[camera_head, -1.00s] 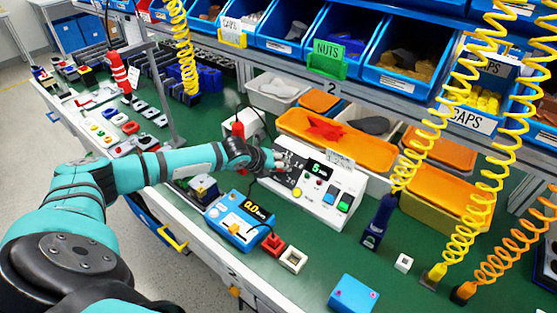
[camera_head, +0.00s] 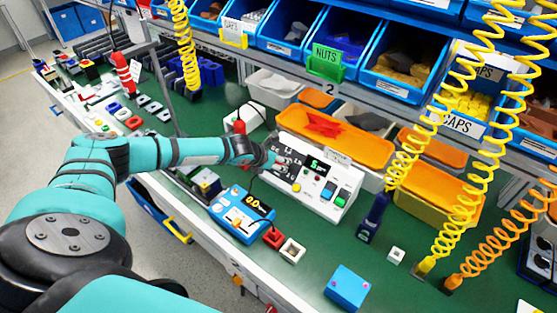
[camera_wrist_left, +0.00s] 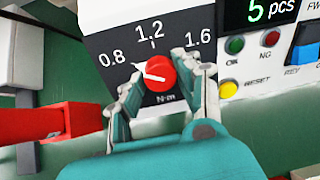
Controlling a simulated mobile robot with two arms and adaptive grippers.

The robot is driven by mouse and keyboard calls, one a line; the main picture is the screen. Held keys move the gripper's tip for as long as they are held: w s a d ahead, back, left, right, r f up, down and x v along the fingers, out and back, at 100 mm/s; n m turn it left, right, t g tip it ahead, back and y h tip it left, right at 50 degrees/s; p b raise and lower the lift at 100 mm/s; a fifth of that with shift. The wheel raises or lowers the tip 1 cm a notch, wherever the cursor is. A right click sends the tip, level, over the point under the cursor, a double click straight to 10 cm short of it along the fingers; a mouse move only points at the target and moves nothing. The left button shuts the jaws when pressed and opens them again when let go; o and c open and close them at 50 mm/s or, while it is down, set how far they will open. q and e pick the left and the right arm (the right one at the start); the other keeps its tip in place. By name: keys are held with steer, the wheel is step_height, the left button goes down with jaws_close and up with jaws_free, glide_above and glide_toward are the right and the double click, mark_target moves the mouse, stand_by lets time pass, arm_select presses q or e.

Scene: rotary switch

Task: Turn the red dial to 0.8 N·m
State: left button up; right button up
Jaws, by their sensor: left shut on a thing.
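The red dial (camera_wrist_left: 162,73) sits on the dark face of the white control box (camera_head: 325,200), under the printed marks 0.8, 1.2 and 1.6. In the left wrist view its white pointer points left and slightly up, toward the 0.8 mark. My left gripper (camera_wrist_left: 160,88) has one finger on each side of the dial and is shut on it. In the head view my left gripper (camera_head: 270,157) is at the left part of the box face, where the dial is mostly hidden. My right gripper is in neither view.
A green display on the box reads 5 pcs, with buttons beside and below it. A blue meter (camera_head: 240,215) stands in front. A red tool (camera_wrist_left: 60,121) is left of the gripper. Orange bins (camera_head: 340,138) stand behind. Yellow coiled cords (camera_head: 420,165) hang at the right.

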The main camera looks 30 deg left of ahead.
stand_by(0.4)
arm_select(q)
steer(key=o, duration=1.1)
steer(key=shift+o, duration=0.2)
steer(key=v, duration=1.2)
